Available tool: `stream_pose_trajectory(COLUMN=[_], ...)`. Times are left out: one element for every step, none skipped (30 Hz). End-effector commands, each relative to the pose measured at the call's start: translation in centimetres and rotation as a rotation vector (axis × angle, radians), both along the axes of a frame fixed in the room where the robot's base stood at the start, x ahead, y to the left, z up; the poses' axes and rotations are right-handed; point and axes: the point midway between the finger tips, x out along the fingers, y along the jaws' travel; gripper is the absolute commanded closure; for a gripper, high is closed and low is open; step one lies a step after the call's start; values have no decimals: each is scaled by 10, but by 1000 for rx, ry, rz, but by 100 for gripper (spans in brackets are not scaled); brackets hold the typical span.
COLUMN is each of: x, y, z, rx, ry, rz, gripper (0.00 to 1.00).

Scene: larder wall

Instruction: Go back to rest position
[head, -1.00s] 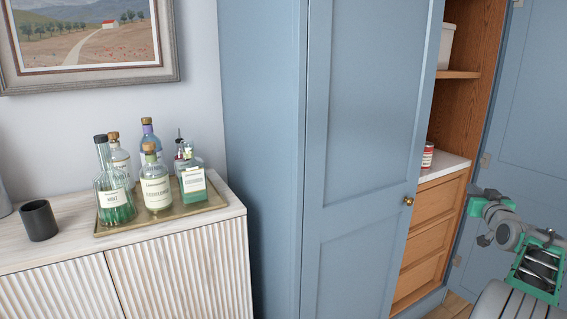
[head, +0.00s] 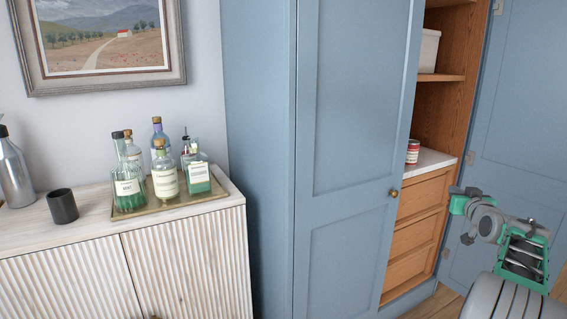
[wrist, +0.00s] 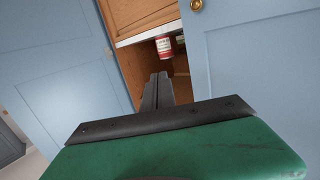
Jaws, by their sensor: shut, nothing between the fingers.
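My gripper (wrist: 158,90) shows in the wrist view with its dark fingers together and nothing between them. It points toward the gap of the blue larder cupboard, apart from everything there. In the head view my arm is at the lower right, in front of the open right door (head: 515,140); the fingertips are hard to make out there. A red and white can (head: 412,152) stands on the pale counter inside the cupboard. The can also shows in the wrist view (wrist: 165,47), just beyond the fingertips in the picture.
The left cupboard door (head: 350,150) with a brass knob (head: 394,192) stands left of my arm. A ribbed sideboard (head: 190,265) carries a brass tray (head: 160,208) of several bottles, a dark cup (head: 62,206) and a steel bottle (head: 14,170). Wooden drawers (head: 415,245) sit below the counter.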

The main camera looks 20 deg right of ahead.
Motion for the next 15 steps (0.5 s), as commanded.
stream_pose_trajectory(x=[8,13,18,23,27,32,37,40,45,48,51,54,54,54,51], y=[14,23,34,44,55,70,82,95,114,131,148,175,197,221,255], z=[7,9,10,13,13,15,17,18,21,23,24,26,28,31,33], rx=[9,15,25,31,40,51,60,68,80,91,102,118,129,140,156], ry=[17,28,47,61,78,101,119,138,165,189,215,254,286,322,374], rz=[15,23,33,42,51,63,74,84,99,113,126,147,162,181,205], gripper=[100,100,100,100,100,100,100,100,100,100,100,100,100,100,100])
